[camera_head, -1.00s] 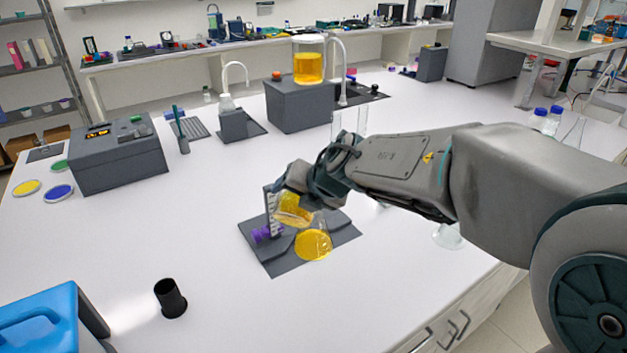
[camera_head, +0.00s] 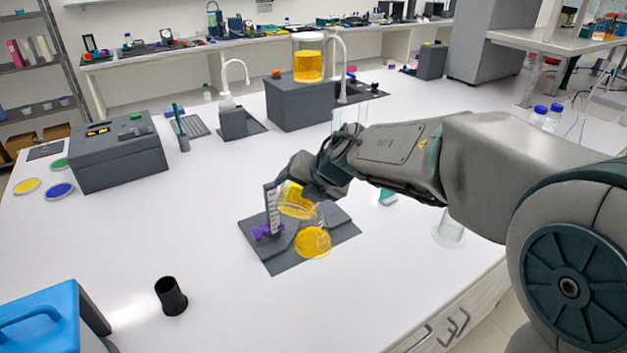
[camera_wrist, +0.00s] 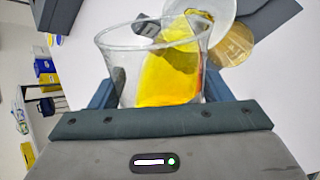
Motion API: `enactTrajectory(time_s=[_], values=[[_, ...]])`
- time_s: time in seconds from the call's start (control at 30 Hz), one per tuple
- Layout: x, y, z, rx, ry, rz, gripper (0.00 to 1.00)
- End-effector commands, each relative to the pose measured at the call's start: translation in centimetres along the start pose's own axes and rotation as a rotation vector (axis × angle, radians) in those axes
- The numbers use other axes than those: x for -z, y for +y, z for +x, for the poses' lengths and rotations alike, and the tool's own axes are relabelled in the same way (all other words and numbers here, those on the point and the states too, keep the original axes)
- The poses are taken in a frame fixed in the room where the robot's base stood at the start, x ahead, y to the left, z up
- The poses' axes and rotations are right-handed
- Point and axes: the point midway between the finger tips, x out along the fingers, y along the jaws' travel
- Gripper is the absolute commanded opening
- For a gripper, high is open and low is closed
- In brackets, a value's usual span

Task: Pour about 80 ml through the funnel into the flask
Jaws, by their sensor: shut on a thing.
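My gripper (camera_head: 300,186) is shut on a clear beaker (camera_head: 296,203) of yellow liquid, held tilted above the grey board. In the wrist view the beaker (camera_wrist: 125,65) fills the middle, and its liquid (camera_wrist: 170,70) slants up to the far rim. The flask (camera_head: 313,243) stands on the board just below the beaker, with yellow liquid in its round lower part; it also shows in the wrist view (camera_wrist: 236,45). A pale round funnel mouth (camera_wrist: 218,12) lies at the beaker's far rim. I cannot tell whether liquid is flowing.
The grey board (camera_head: 282,265) also bears an upright scale (camera_head: 271,208) and a purple part (camera_head: 267,232). A black cup (camera_head: 171,297) and blue box (camera_head: 50,310) stand at front left. A clear vessel (camera_head: 450,232) is under my arm. The table front is mostly clear.

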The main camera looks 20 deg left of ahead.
Motion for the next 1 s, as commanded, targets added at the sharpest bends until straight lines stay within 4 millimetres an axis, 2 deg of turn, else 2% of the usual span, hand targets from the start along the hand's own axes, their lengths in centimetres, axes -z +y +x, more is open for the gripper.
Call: enactTrajectory(time_s=[1.0], values=[[-0.42,0.11,-0.14,0.0,0.03,0.024,0.39]])
